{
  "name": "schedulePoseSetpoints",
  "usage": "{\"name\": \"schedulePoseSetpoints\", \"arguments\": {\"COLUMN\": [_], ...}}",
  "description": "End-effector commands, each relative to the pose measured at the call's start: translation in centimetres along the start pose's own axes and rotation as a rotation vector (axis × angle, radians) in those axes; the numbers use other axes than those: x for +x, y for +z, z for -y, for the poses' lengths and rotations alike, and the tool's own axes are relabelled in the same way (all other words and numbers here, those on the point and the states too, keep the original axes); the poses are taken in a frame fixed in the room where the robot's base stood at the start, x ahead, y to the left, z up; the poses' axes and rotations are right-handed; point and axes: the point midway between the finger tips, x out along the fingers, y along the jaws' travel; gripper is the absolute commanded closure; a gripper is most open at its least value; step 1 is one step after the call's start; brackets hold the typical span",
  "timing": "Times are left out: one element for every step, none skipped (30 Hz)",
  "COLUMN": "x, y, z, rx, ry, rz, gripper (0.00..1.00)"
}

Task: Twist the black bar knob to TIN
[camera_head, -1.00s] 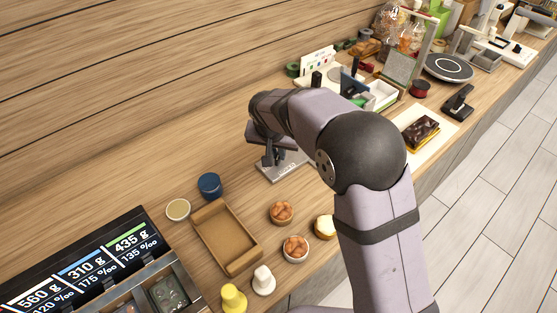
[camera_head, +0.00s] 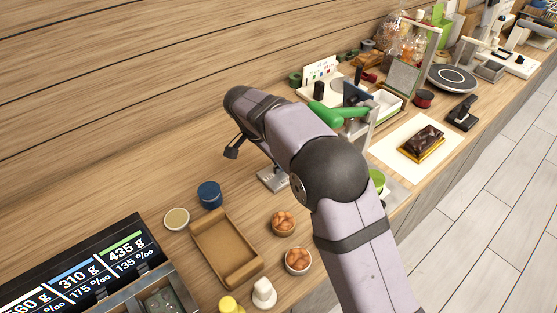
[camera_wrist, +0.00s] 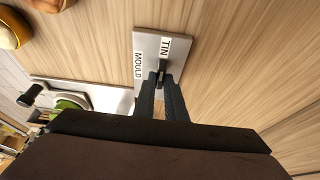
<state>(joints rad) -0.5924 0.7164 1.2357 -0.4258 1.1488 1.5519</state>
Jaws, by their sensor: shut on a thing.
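A light grey plate (camera_wrist: 148,42) with a TIN label and a MOULD label lies on the wooden counter. The black bar knob (camera_wrist: 161,70) stands on it. My gripper (camera_wrist: 161,82) is shut on the bar knob, a dark finger on either side. The bar runs roughly up and down in the wrist view, its visible end just below the TIN label. Its exact setting is partly hidden by the fingers. In the head view, part of the plate (camera_head: 268,181) shows below my arm, which hides the knob and fingertips.
A tan tray (camera_head: 218,235), a blue cup (camera_head: 209,193) and bowls of brown food (camera_head: 298,260) stand in front of the plate. A green-handled device (camera_head: 338,114) and a chocolate cake (camera_head: 424,140) are to the right. The counter left of the plate is bare.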

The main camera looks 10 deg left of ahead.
Motion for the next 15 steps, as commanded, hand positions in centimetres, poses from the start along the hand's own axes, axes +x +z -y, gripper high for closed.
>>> {"name": "schedulePoseSetpoints", "arguments": {"x": [0.03, 0.03, 0.04, 0.04, 0.04, 0.04, 0.04, 0.04, 0.04, 0.04, 0.04, 0.04, 0.04, 0.04, 0.04], "y": [0.11, 0.11, 0.12, 0.12, 0.12, 0.12, 0.12, 0.12, 0.13, 0.12, 0.13, 0.13, 0.13, 0.13, 0.12], "z": [0.0, 0.0, 0.0, 0.0, 0.0, 0.0, 0.0, -0.01, -0.01, -0.01, -0.01, -0.01, -0.01, -0.01, -0.01], "rx": [0.005, 0.007, 0.009, 0.01, 0.011, 0.011, 0.012, 0.012, 0.012, 0.012, 0.012, 0.012, 0.012, 0.012, 0.011], "ry": [0.003, 0.004, 0.005, 0.005, 0.005, 0.005, 0.005, 0.005, 0.005, 0.005, 0.005, 0.005, 0.005, 0.005, 0.005], "rz": [0.003, 0.003, 0.003, 0.003, 0.003, 0.003, 0.003, 0.003, 0.003, 0.003, 0.003, 0.003, 0.003, 0.003, 0.003], "gripper": [1.0, 1.0, 1.0, 1.0, 1.0, 1.0, 1.0, 1.0, 1.0, 1.0, 1.0, 1.0, 1.0, 0.82, 0.72]}}
